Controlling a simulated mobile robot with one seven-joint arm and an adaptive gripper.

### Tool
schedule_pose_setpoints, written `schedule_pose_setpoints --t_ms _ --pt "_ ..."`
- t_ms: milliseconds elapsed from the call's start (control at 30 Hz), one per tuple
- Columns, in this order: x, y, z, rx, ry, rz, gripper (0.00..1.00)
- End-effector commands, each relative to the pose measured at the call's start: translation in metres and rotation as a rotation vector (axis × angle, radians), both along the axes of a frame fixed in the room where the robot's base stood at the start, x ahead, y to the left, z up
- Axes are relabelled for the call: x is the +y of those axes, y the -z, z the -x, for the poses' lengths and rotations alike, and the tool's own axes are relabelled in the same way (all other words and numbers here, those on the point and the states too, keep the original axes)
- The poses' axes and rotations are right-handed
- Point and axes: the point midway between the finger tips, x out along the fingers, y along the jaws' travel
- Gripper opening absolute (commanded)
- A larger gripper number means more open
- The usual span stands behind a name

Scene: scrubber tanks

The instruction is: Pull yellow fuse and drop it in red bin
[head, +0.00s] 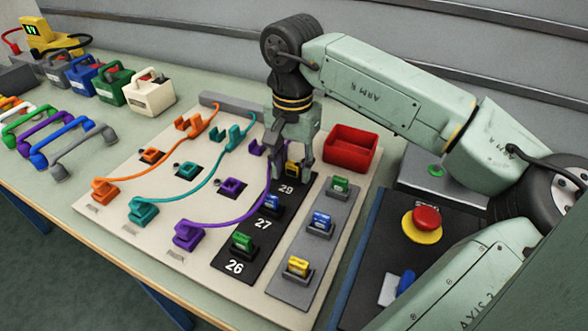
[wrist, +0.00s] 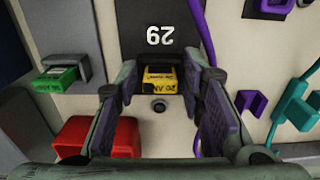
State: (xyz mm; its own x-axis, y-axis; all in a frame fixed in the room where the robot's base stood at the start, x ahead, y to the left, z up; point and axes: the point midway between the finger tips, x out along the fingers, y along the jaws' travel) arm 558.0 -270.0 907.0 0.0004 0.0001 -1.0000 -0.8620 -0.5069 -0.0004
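The yellow fuse (head: 292,168) sits in the slot marked 29 at the far end of the black strip (head: 262,213). In the wrist view the fuse (wrist: 158,77) shows between my fingers, with a gap on each side. My gripper (head: 290,174) is open above the slot and points down, with one finger on either side of the fuse; its fingers also show in the wrist view (wrist: 163,88). The red bin (head: 351,148) stands just right of my gripper, and at lower left in the wrist view (wrist: 98,136). It looks empty in the head view.
A grey strip (head: 313,235) right of the black one holds green, blue and another yellow fuse (head: 299,266). Blue and green fuses sit at 27 and 26. A purple cable (head: 245,215) runs close beside my gripper. A red emergency button (head: 427,218) is at right.

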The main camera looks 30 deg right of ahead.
Motion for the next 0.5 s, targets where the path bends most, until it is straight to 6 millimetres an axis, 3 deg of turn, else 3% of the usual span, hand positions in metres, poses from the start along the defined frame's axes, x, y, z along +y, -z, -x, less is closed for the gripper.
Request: schedule_pose_setpoints --t_ms 500 --pt "0.0 0.0002 0.0001 0.0 0.0 0.0 0.0"
